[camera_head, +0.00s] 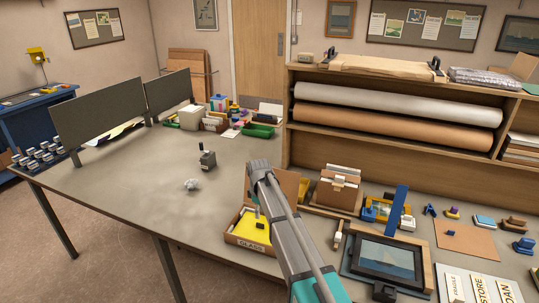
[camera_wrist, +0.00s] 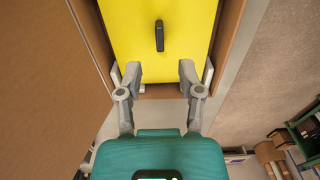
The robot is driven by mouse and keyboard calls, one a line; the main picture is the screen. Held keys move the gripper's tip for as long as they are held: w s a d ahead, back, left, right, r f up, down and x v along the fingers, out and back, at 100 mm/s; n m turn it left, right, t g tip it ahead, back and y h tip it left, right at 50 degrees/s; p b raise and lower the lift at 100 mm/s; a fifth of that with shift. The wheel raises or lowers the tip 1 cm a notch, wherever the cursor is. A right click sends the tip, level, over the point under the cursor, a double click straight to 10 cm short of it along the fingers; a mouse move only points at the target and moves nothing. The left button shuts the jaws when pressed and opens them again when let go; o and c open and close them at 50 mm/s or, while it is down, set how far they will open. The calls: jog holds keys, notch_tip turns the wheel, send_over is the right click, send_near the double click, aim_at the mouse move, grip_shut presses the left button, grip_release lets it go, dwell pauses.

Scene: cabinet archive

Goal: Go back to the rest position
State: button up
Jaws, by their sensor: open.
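My gripper (camera_wrist: 160,73) is open in the wrist view, its two grey fingers apart with nothing between the tips. Just beyond them lies a yellow panel (camera_wrist: 135,30) with a small dark handle (camera_wrist: 159,36), inside a brown cardboard box (camera_wrist: 231,30). In the head view the same open box (camera_head: 244,244), labelled GLASS, stands near the table's front edge with the yellow panel (camera_head: 243,229) in it. My arm reaches up from the bottom and bends over the box; the fingers cannot be made out there. Whether the fingers touch the box is unclear.
The grey table (camera_head: 130,185) is mostly clear to the left, with a crumpled paper ball (camera_head: 191,184) and a dark stamp-like object (camera_head: 207,158). A framed picture (camera_head: 388,258), a box of files (camera_head: 338,190) and small tools crowd the right. A wooden shelf (camera_head: 400,158) stands behind.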

jog(key=s+d+m, duration=1.4)
jog(key=s+d, duration=1)
jog(key=s, duration=0.1)
jog(key=shift+s, duration=0.35)
